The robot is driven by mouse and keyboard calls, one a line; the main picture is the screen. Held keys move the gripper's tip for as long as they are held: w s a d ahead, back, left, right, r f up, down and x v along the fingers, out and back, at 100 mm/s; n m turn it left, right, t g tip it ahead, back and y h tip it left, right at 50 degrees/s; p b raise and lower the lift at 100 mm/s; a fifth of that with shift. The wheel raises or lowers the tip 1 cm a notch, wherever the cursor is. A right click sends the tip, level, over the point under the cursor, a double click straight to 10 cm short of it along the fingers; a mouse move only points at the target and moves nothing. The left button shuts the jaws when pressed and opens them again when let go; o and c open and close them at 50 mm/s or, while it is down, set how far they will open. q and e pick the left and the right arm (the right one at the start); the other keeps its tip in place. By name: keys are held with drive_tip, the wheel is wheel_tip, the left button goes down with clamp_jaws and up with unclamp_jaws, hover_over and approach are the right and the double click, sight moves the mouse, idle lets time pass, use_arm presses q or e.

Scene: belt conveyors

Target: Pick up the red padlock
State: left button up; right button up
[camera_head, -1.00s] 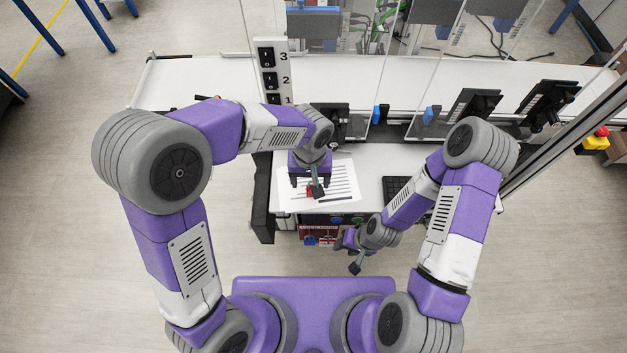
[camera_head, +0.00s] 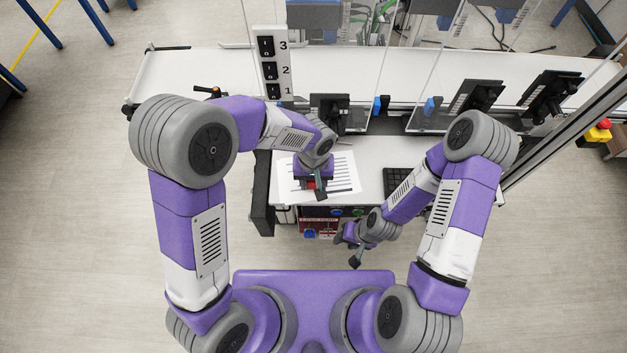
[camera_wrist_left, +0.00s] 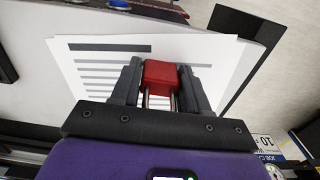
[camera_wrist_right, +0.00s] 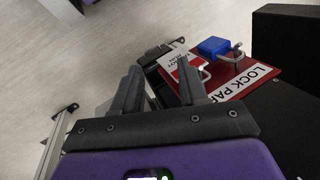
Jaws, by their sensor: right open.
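The red padlock (camera_wrist_left: 160,74) shows in the left wrist view between the two fingers of my left gripper (camera_wrist_left: 160,88), its metal shackle toward the palm. The fingers flank it closely; I cannot tell whether they press on it. In the head view the left gripper (camera_head: 313,188) is over the paper on the desk, with a bit of red at its fingers. My right gripper (camera_head: 350,247) is open and empty, low in front of the desk. It also shows in the right wrist view (camera_wrist_right: 160,85).
A printed sheet (camera_head: 345,172) lies on the white desk (camera_head: 370,160). A red lock panel (camera_wrist_right: 235,82) with a blue padlock (camera_wrist_right: 212,46) is near the right gripper. A keyboard (camera_head: 398,181) lies at right. Screens and clear panels stand behind.

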use_arm(q)
drive_tip(key=shift+c, duration=1.3)
drive_tip(key=shift+r, duration=0.15)
wheel_tip(320, 180, up, 10)
drive_tip(key=shift+f+p, duration=0.1)
drive_tip(key=shift+p, duration=0.6)
